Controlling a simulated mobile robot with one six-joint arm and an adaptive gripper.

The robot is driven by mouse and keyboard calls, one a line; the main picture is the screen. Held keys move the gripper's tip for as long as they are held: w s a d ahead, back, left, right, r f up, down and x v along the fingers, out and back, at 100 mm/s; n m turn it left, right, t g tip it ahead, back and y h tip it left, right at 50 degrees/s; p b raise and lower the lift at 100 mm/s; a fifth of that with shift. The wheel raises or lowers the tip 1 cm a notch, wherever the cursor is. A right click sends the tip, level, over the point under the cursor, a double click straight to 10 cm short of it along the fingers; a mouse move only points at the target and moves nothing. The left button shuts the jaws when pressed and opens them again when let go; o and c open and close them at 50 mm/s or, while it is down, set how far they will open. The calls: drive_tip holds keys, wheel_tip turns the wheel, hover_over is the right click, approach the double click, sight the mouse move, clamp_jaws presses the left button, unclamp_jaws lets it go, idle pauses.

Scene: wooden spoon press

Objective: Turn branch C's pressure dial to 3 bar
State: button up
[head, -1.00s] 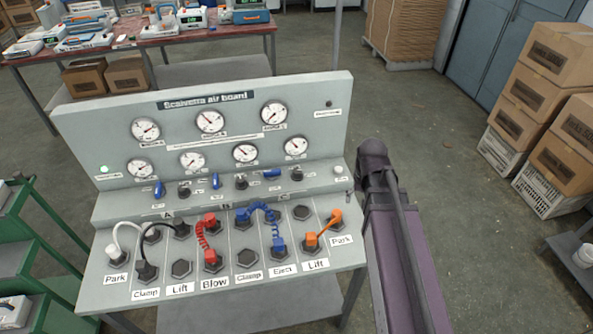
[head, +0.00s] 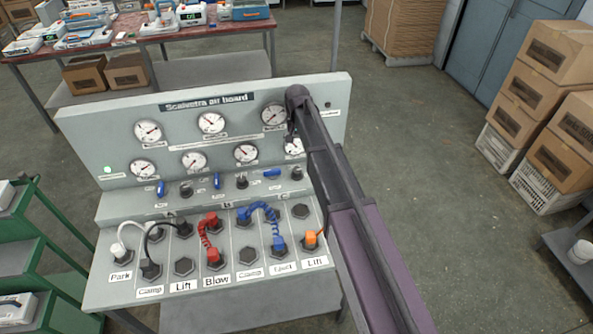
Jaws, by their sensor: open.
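The grey Scalvetta air board (head: 120,180) stands ahead with gauges, black dials and blue levers. Branch C seems to be the right-hand section, with a small black dial (head: 297,173) right of a blue lever lying flat (head: 271,173). The dial's setting is too small to read. A lower-right gauge (head: 293,147) is partly covered by my arm; its needle cannot be read. My gripper (head: 289,134) is a small dark shape at the end of my arm, before the right gauges and above the dial, apparently apart from it. Its fingers are mostly hidden.
Black, red, blue and orange (head: 311,238) hoses or plugs sit on the sloped front panel. Green shelving (head: 25,240) stands left, a cluttered red table (head: 165,42) behind. Boxes (head: 550,95) are stacked at right. Open floor lies right of the board.

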sight(297, 170)
drive_tip(key=shift+f, duration=0.25)
wheel_tip(297, 170, down, 13)
drive_tip(key=b, duration=1.3)
drive_tip(key=shift+f+b, duration=0.2)
drive_tip(key=shift+b, duration=0.2)
drive_tip(key=c, duration=1.1)
